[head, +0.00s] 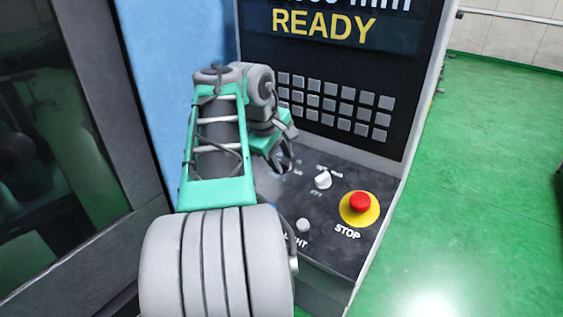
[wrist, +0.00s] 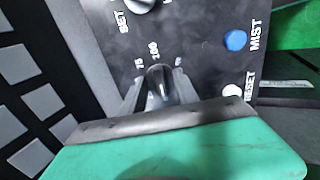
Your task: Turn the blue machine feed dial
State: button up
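The blue machine's control panel (head: 345,235) slopes below the screen. My gripper (head: 283,163) is over the panel's upper left part in the head view and hides what lies under it. In the wrist view, a dark, rounded dial (wrist: 159,80) with the marks 75 and 100 beside it stands between the two grey fingertips of my gripper (wrist: 160,88). One finger is on each side of it, very close. I cannot tell whether they touch it.
A white selector knob (head: 323,180) and a red STOP button (head: 360,203) sit to the right on the panel. A white button (head: 302,226) is nearer. A blue MIST button (wrist: 235,40) and white RESET button (wrist: 232,91) are beside the dial. Grey keys (head: 335,105) rise behind.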

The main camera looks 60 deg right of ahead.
jog(key=shift+c, duration=0.2)
jog(key=shift+f, duration=0.1)
grip_shut()
dwell(0.4)
